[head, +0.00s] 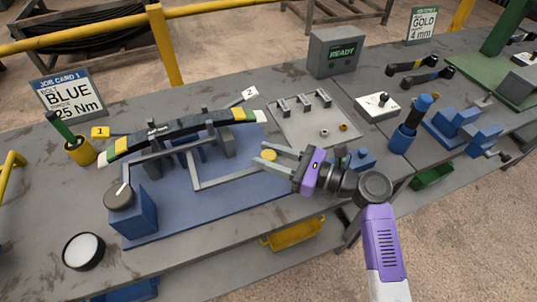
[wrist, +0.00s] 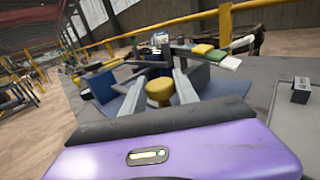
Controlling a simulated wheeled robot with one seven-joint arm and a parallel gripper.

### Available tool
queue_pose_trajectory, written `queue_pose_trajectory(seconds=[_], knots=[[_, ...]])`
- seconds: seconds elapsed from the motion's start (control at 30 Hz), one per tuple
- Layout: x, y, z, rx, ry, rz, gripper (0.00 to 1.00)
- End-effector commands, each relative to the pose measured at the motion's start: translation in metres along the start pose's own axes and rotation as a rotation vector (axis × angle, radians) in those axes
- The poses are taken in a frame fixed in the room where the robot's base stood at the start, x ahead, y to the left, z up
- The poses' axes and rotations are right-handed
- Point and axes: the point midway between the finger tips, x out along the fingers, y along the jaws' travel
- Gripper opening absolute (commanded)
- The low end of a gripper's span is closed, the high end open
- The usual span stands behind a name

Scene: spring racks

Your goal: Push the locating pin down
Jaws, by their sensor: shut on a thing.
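The locating pin appears to be the yellow round knob (head: 269,155) at the right end of the blue fixture plate (head: 235,186). In the wrist view the yellow knob (wrist: 158,92) sits between my two fingers. My gripper (head: 260,154) reaches in from the right, shut on the knob with a finger on either side. The knob's lower part is hidden, so I cannot tell how far down it sits. A dark leaf spring (head: 178,130) with green, yellow and white ends lies across the fixture, left of my gripper.
A blue box with a dial (head: 133,212) stands at the fixture's front left. A grey plate with small parts (head: 318,120) lies behind my gripper. A READY box (head: 336,52) stands at the back. Blue blocks (head: 362,159) sit close beside my wrist.

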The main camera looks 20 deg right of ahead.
Motion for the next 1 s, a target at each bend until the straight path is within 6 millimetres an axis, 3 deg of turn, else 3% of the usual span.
queue_pose_trajectory(seconds=[0.83, 1.0], knots=[[-0.001, 0.000, -0.001, 0.001, 0.001, -0.001, 0.00], [-0.001, -0.001, -0.021, 0.004, 0.002, -0.001, 0.00]])
